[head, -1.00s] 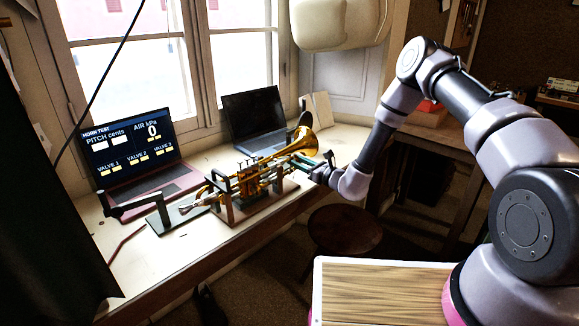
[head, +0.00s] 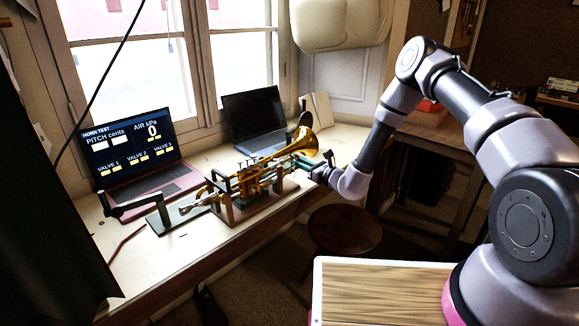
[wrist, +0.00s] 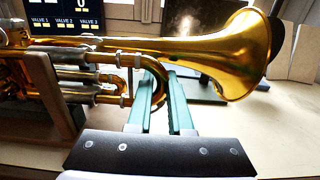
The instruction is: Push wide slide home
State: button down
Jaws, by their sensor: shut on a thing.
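The brass horn (head: 262,175) lies on its side in a stand on the bench, its gold bell (wrist: 225,55) pointing right. The wide slide (wrist: 158,78) is the curved tube at the horn's right end, below the bell tube in the wrist view. My gripper (wrist: 158,85) has two green fingers reaching to this bow, one on each side, and is shut on it. My gripper (head: 308,163) also shows at the horn's right end in the head view. The finger contact is partly hidden, and how far the slide sits in is unclear.
The horn stand (wrist: 55,98) has upright posts close to the tubing. A laptop (head: 135,155) showing "HORN TEST" stands at left, and a dark-screened laptop (head: 255,118) behind the horn. A round stool (head: 343,230) is below the bench edge. Bench right of the bell is mostly clear.

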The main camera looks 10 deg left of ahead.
jog(key=shift+s+a, duration=1.1)
jog(key=shift+s, duration=0.3)
dwell(1.7)
jog(key=c, duration=0.8)
grip_release()
jog(key=shift+o, duration=0.2)
jog(key=v, duration=1)
jog(key=s+d+r+n+g, duration=0.1)
jog(key=s+r+n+g, duration=0.35)
jog(key=r, duration=0.45)
jog(key=s+d+r+n+g, duration=0.1)
jog(key=s+r+n+g, duration=0.25)
jog(key=r+n, duration=0.35)
jog(key=s+r+n+g, duration=0.4)
jog(key=r, duration=0.6)
jog(key=s+d+r+n+t+h, duration=0.2)
jog(key=s+d+r+h, duration=0.2)
jog(key=d, duration=0.4)
jog(key=s+d+r+n+t+h, duration=0.2)
jog(key=s+d+r+t+h, duration=0.1)
jog(key=d, duration=0.5)
jog(key=s+d+r+n+t+h, duration=0.2)
jog(key=s+d+r+t+h, duration=0.1)
jog(key=s+d+r+h, duration=0.2)
notch_tip(320, 180, up, 2)
jog(key=s+d, duration=0.1)
jog(key=d, duration=0.2)
jog(key=shift+s, duration=0.35)
